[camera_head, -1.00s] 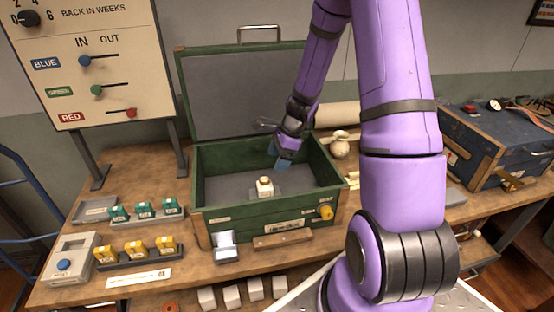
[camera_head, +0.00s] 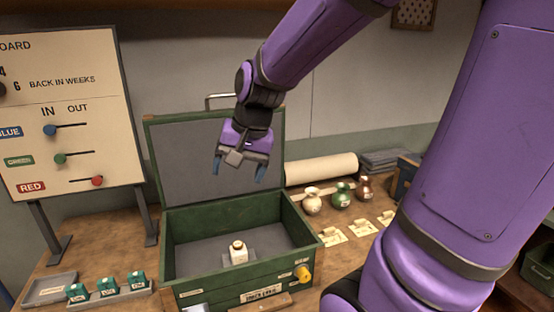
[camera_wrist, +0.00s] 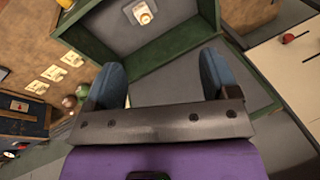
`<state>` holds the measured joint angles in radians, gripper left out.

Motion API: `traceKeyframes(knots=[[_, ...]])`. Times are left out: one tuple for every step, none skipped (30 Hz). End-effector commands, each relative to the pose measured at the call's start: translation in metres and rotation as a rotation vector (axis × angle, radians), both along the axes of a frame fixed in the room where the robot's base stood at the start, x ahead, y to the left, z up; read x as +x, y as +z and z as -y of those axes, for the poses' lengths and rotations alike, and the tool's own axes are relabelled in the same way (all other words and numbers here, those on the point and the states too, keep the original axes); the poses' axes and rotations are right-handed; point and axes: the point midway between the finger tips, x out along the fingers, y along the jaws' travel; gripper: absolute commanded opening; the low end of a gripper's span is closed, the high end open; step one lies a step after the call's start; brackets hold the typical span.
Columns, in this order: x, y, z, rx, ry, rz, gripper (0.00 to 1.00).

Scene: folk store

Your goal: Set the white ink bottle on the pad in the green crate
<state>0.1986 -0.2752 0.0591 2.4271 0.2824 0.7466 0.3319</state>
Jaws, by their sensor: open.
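The white ink bottle (camera_head: 238,253) stands upright inside the green crate (camera_head: 190,289), towards the front middle of its floor. In the wrist view the bottle (camera_wrist: 143,14) sits on a pale square that looks like the pad (camera_wrist: 131,15). My gripper (camera_head: 238,176) is open and empty, with blue fingertips, raised above the back of the crate in front of its open lid (camera_head: 190,150). In the wrist view the gripper (camera_wrist: 160,75) points at the crate, with nothing between its fingers.
A white vase (camera_head: 312,203), a green vase (camera_head: 341,195) and a reddish vase (camera_head: 364,189) stand right of the crate, with paper tags before them. A paper roll (camera_head: 322,168) lies behind. Teal blocks (camera_head: 108,286) sit at left, below the lever board (camera_head: 75,110).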

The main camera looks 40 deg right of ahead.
Motion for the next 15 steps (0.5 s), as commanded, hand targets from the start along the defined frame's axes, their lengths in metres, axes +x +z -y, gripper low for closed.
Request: traceKeyframes(knots=[[-0.013, 0.012, -0.005, -0.032, 0.060, 0.030, 0.80], [-0.020, 0.017, -0.007, -0.053, 0.096, 0.042, 0.80], [-0.030, 0.023, -0.009, -0.079, 0.143, 0.060, 0.80], [-0.037, 0.028, -0.010, -0.099, 0.177, 0.073, 0.80], [-0.044, 0.033, -0.011, -0.119, 0.212, 0.085, 0.80], [-0.054, 0.038, -0.013, -0.146, 0.257, 0.102, 0.80], [-0.062, 0.042, -0.014, -0.167, 0.290, 0.114, 0.80], [-0.069, 0.046, -0.015, -0.187, 0.323, 0.126, 0.80], [-0.078, 0.050, -0.015, -0.215, 0.366, 0.143, 0.80], [-0.085, 0.053, -0.016, -0.234, 0.393, 0.153, 0.80], [-0.092, 0.055, -0.015, -0.252, 0.422, 0.162, 0.80], [-0.099, 0.058, -0.016, -0.274, 0.454, 0.175, 0.80], [-0.105, 0.060, -0.015, -0.291, 0.477, 0.184, 0.80], [-0.110, 0.062, -0.015, -0.304, 0.496, 0.191, 0.80], [-0.115, 0.064, -0.015, -0.321, 0.521, 0.198, 0.80]])
